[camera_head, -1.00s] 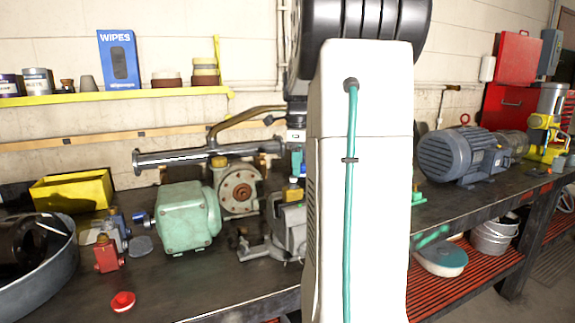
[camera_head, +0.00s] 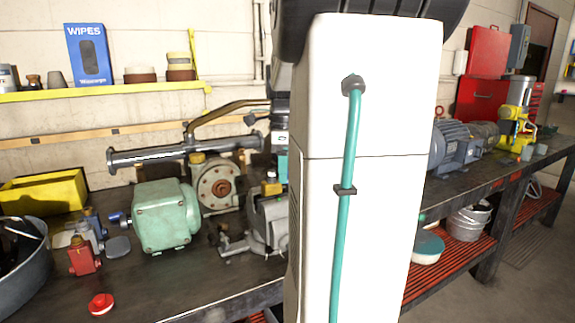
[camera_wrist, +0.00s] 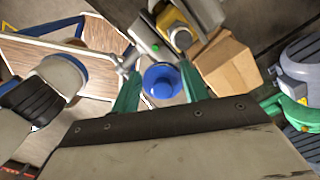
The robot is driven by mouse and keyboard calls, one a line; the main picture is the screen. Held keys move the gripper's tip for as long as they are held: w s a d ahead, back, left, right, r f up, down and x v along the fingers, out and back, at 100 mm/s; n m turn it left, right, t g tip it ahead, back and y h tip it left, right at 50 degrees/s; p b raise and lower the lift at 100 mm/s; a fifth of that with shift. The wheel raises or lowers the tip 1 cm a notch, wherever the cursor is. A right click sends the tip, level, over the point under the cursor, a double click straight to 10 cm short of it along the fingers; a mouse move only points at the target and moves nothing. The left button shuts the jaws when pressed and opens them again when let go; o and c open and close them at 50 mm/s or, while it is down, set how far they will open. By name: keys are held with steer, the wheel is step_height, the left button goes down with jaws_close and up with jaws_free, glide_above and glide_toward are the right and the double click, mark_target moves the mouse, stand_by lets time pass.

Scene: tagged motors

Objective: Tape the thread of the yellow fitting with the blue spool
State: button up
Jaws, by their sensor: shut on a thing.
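In the wrist view my gripper (camera_wrist: 162,88) has green fingers on either side of the blue spool (camera_wrist: 162,80). It is shut on the spool, whose round end with a darker blue centre faces the camera. The yellow fitting (camera_wrist: 180,30) is just beyond the spool, slightly right, apart from it in this view. In the head view the yellow fitting (camera_head: 272,188) stands at the top of a grey vise (camera_head: 266,225) on the bench. My white arm and column hide most of the gripper there, and the spool cannot be made out.
A green pump housing (camera_head: 165,215) and a flanged pipe (camera_head: 180,153) stand left of the vise. A red fitting (camera_head: 84,256) and red cap (camera_head: 101,303) lie further left. A brown block (camera_wrist: 228,65) is right of the spool. A grey motor (camera_head: 453,147) stands at right.

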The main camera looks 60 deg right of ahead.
steer(key=shift+w+a, duration=0.45)
steer(key=shift+a, duration=0.35)
steer(key=shift+w+a, duration=0.55)
steer(key=shift+w, duration=0.1)
steer(key=shift+w+a, duration=0.2)
steer(key=shift+w, duration=0.1)
steer(key=w, duration=0.2)
steer(key=w+d, duration=0.1)
steer(key=w, duration=0.1)
steer(key=w+d, duration=0.1)
steer(key=shift+w, duration=0.4)
steer(key=shift+w+d+r, duration=0.15)
steer(key=shift+d+r, duration=0.1)
steer(key=shift+d, duration=0.05)
steer(key=shift+a+r, duration=0.1)
steer(key=shift+r, duration=2.65)
